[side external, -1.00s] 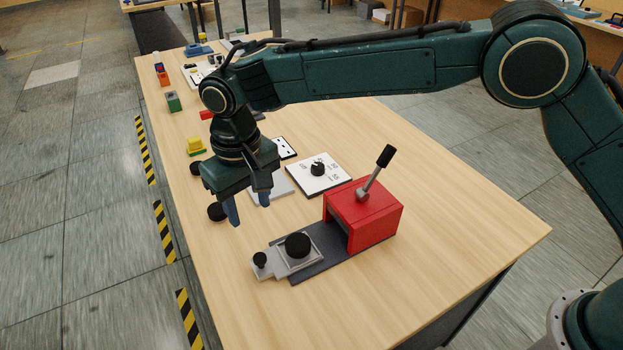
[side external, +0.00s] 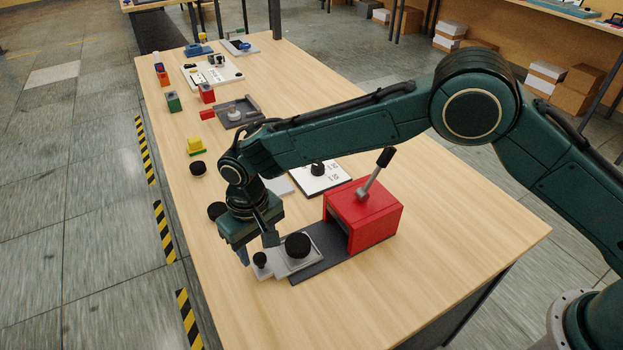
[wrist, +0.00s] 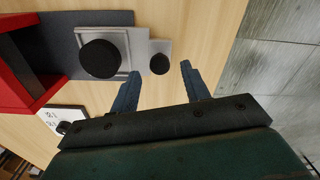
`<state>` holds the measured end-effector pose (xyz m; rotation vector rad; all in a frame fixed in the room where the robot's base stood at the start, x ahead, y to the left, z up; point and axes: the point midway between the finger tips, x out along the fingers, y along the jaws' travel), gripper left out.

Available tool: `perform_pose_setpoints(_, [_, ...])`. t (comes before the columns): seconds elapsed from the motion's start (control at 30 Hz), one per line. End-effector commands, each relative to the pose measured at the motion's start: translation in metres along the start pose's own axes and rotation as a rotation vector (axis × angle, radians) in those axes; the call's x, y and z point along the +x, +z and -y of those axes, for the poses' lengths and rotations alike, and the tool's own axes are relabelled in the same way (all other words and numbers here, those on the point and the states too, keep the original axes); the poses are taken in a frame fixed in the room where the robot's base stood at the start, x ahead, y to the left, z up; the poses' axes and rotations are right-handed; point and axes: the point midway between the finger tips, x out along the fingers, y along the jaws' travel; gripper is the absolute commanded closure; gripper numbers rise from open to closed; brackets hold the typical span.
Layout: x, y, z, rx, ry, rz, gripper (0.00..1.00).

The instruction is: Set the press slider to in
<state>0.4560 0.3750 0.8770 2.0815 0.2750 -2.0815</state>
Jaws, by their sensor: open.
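The press has a red housing (side external: 365,215) with a black-tipped lever and a dark base rail (side external: 325,250). Its light grey slider (side external: 283,264) sits at the left end of the rail, pulled out clear of the housing. A large black disc (side external: 298,245) rests on the slider, and a small black knob (side external: 260,260) stands on its outer end. My gripper (side external: 257,250) is open and empty, pointing down at this knob. In the wrist view the small knob (wrist: 160,64) shows between the two blue fingertips (wrist: 158,70). I cannot tell the remaining height or any contact.
A white dial panel (side external: 322,178) lies behind the press, and a loose black disc (side external: 216,210) lies beside my wrist. A yellow and green block (side external: 196,146) and other fixtures stand farther back. The table (side external: 225,310) in front of the slider is clear.

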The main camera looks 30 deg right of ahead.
Motion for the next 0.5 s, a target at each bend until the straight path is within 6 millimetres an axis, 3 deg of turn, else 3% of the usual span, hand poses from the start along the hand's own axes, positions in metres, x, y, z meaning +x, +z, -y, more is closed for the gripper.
perform_pose_setpoints(0.2, [0.017,0.000,0.000,0.000,0.000,0.001,0.54])
perform_pose_setpoints(0.5, [0.019,0.000,0.000,0.000,0.000,0.000,0.54])
